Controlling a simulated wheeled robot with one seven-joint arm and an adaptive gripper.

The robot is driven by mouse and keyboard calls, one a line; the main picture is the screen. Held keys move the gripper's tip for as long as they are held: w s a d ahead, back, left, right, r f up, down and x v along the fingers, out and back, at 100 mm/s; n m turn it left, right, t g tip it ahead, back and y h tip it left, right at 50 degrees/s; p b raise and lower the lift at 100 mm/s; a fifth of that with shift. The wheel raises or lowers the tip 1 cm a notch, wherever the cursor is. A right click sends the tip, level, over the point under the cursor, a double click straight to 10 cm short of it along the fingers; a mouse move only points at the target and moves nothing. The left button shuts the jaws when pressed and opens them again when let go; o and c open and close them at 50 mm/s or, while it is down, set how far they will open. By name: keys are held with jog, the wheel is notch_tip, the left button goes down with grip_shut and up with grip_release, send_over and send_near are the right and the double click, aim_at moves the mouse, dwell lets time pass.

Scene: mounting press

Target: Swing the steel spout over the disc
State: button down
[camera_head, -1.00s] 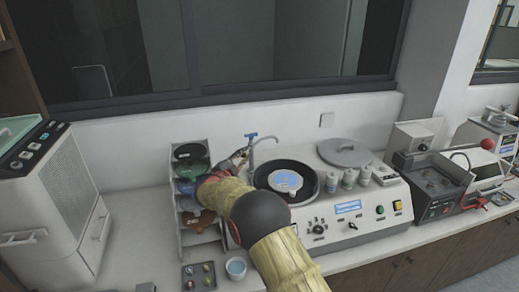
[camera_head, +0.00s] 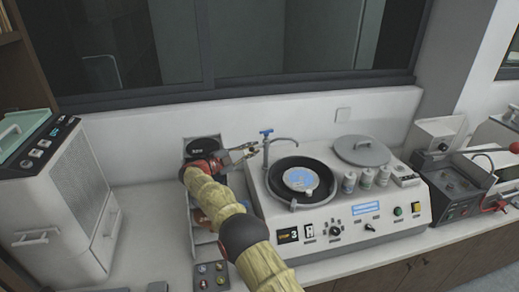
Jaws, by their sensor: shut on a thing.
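The steel spout (camera_head: 283,140) is a thin curved tube on an upright post with a blue handle on top, at the back left of the polishing machine. Its free end points right, toward the back of the round black bowl. The disc (camera_head: 300,179), white and blue, lies in that bowl, in front of and to the right of the post. My gripper (camera_head: 256,151) is at the left of the spout, its fingers reaching right to the post. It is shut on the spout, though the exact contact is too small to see.
The machine's front panel (camera_head: 350,222) has knobs and a blue display. Several bottles (camera_head: 366,177) and a round grey lid (camera_head: 361,151) stand right of the bowl. A rack (camera_head: 203,247) is partly hidden behind my arm. A small tray (camera_head: 211,276) sits in front.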

dwell(0.4)
jog(key=c, duration=1.7)
grip_release()
jog(key=v, duration=1.2)
jog(key=shift+w+a+f, duration=0.1)
jog(key=shift+c, duration=0.2)
